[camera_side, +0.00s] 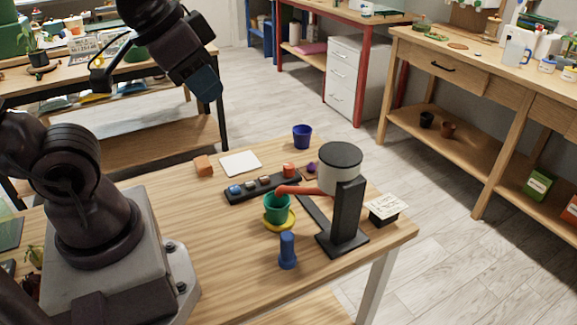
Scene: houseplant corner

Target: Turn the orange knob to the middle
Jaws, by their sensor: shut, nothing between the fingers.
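A black panel strip (262,190) lies on the wooden table, with a row of several small knobs on it. The orange knob (288,170) is at its far right end and is small in view. I cannot tell which way it points. My gripper (208,92) is at the upper left, high above and well apart from the panel. It is shut and holds nothing.
A black stand with a white canister (340,178) and red spout is right of the panel. A green pot (277,208) sits on a yellow saucer (290,221) in front.

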